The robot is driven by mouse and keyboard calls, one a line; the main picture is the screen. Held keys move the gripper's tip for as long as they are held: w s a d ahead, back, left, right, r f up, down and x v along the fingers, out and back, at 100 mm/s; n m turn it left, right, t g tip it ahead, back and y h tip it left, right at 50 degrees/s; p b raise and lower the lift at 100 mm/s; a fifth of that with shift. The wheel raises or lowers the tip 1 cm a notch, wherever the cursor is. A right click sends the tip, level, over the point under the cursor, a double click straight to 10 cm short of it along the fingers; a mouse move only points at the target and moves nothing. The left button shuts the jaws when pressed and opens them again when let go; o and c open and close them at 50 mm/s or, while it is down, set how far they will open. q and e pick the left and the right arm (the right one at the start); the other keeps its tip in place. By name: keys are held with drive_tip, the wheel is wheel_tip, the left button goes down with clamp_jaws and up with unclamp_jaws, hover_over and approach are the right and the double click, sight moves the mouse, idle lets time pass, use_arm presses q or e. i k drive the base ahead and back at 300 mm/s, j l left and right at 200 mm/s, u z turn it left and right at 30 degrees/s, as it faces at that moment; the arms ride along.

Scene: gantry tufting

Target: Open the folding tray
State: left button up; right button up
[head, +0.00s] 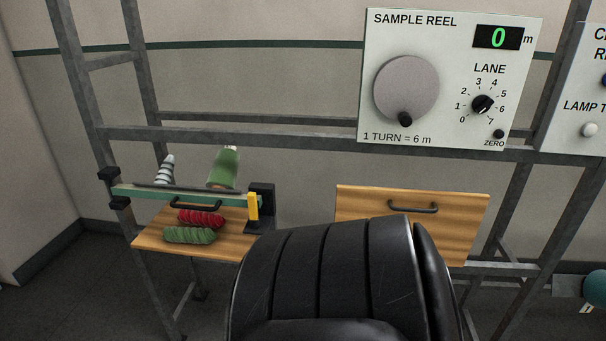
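A wooden panel (350,203) with a black bar handle (413,208) stands nearly upright against the frame, right of centre; it looks like a folded-up tray. Its lower left part is hidden by a large black shape in the foreground. A second wooden board (155,240) lies out roughly flat at the left, with a black handle (195,204) near its back edge. A red yarn skein (200,217) and a green skein (190,235) lie on it. Neither of my grippers is in view.
A green bar (135,191) crosses behind the left board, with a yellow piece (253,210) at its right end. A green cone (223,167) and a striped cone (165,169) stand behind. The sample reel panel (445,60) hangs above the upright panel. Grey frame posts (95,110) surround these.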

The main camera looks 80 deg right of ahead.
sight(453, 220)
drive_tip(key=z, duration=1.5)
